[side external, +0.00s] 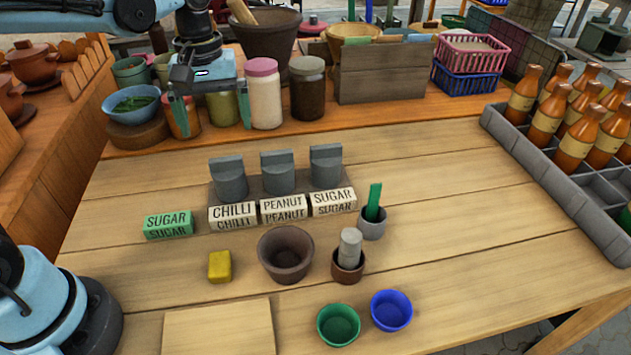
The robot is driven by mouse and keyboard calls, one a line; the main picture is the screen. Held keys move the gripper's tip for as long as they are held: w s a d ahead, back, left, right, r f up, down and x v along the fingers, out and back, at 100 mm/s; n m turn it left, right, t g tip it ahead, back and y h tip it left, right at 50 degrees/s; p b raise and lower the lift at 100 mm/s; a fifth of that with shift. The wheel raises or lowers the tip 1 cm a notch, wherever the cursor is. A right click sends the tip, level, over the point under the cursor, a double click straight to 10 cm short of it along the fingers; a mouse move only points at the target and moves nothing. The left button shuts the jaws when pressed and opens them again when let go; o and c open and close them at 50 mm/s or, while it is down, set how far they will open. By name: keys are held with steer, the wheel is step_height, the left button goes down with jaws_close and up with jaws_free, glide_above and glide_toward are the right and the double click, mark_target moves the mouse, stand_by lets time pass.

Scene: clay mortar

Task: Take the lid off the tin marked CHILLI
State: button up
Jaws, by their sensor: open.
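The tin marked CHILLI (230,187) is a dark grey cylinder at the left of a row of three. Its lid has an upright flat grip on top and looks seated on the tin. A white CHILLI label (233,214) stands in front of it. The tins behind the PEANUT label (278,180) and white SUGAR label (326,172) look alike, lids on. My gripper (212,118) is open and empty, pointing down. In the picture it is above and slightly left of the CHILLI tin, apart from it; its exact height is unclear.
A green SUGAR block (168,224) lies left of the row. In front are a yellow block (219,266), brown mortar (286,254), a small pot with a pestle (348,263) and two bowls (338,324). Jars (264,95) stand behind my gripper. A bottle crate (545,165) is at right.

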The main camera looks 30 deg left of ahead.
mark_target(225, 159)
steer(key=shift+s+d+f, duration=0.1)
steer(key=shift+d+f, duration=0.05)
steer(key=shift+f, duration=2.1)
steer(key=shift+d+f, duration=0.15)
steer(key=shift+f, duration=2.05)
steer(key=c, duration=1.1)
